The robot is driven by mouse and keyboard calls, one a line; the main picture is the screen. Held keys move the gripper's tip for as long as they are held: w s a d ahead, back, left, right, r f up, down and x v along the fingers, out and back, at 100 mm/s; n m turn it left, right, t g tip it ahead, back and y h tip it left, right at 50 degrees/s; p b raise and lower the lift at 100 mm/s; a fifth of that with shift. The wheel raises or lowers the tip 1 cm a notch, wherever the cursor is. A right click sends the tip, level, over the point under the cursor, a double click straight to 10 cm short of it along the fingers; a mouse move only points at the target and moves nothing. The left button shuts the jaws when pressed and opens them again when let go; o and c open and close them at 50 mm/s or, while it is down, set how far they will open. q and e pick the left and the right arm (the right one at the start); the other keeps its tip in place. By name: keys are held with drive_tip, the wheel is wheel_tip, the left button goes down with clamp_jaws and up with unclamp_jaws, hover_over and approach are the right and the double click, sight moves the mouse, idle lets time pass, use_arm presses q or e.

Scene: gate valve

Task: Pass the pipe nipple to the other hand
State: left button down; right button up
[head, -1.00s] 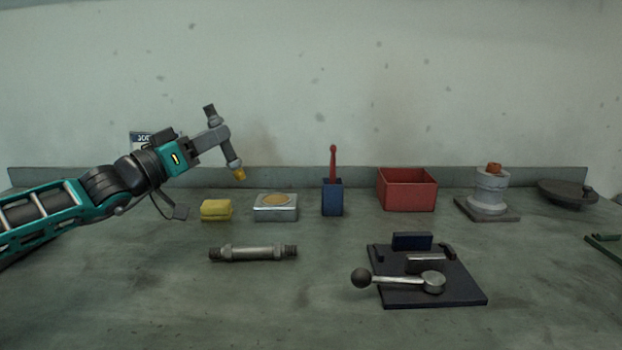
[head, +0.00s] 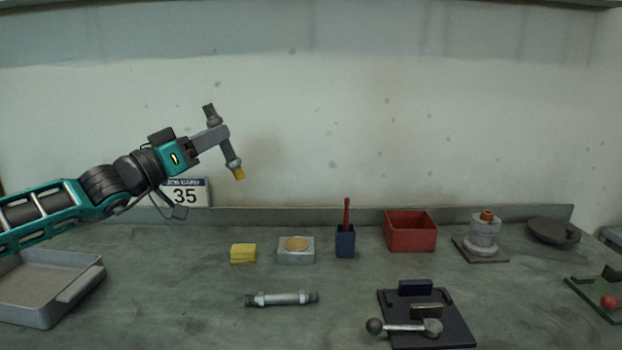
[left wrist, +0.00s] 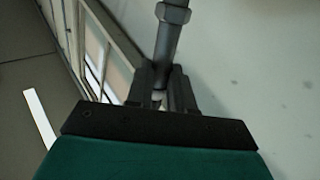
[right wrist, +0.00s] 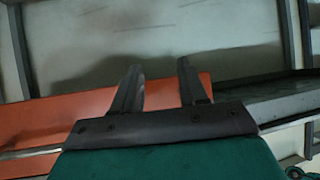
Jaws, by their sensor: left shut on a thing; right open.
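My left gripper (head: 220,136) is shut on a grey pipe nipple (head: 230,157), held up in the air at the left, well above the bench. The nipple is tilted, with a dark threaded upper end and a yellow lower end. In the left wrist view the nipple (left wrist: 167,42), with a collar on it, rises from between the fingers (left wrist: 164,88). A second, similar pipe nipple (head: 281,299) lies on the bench. My right gripper (right wrist: 158,70) is open and empty in the right wrist view; it is not in the head view.
On the bench (head: 190,320) are a grey tray (head: 50,258), a yellow block (head: 243,253), a metal box (head: 296,256), a blue holder (head: 345,243), a red bin (head: 411,234), a flanged part (head: 484,236) and a dark fixture with a lever (head: 455,325). The air right of the held nipple is clear.

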use_arm(q)
wheel_tip(320, 180, up, 6)
drive_tip(key=p, duration=0.4)
drive_tip(key=shift+f, duration=0.15)
use_arm(e)
drive_tip(key=r, duration=0.1)
drive_tip(key=d+r, duration=0.1)
drive_tip(key=s+r, duration=0.1)
drive_tip(key=shift+d+r, duration=0.2)
drive_tip(key=shift+r, duration=0.15)
